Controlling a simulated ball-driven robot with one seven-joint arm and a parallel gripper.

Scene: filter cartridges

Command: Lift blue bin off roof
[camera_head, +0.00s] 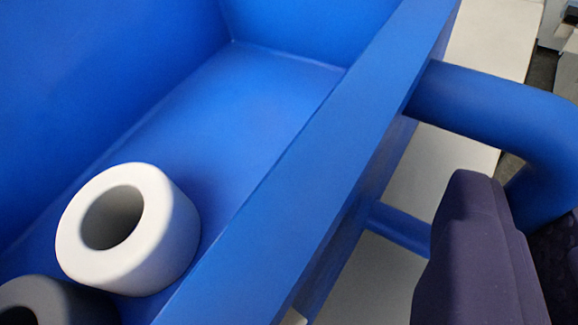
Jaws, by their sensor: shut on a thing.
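The blue bin (330,160) fills most of the view, seen from above with its near wall running diagonally. A blue tubular handle (490,105) sticks out from this wall on the right. My gripper (520,235), with dark purple finger pads, is at the lower right and is shut on the handle. The grip itself is partly hidden behind the nearer finger. A pale surface (445,165) shows below the bin's outer side; I cannot tell whether the bin touches it.
Inside the bin, a white hollow cartridge (165,235) lies at the lower left. A dark grey one (55,300) lies beside it, cut off by the picture edge. The rest of the visible bin floor is bare. Blurred pale shapes show at the top right.

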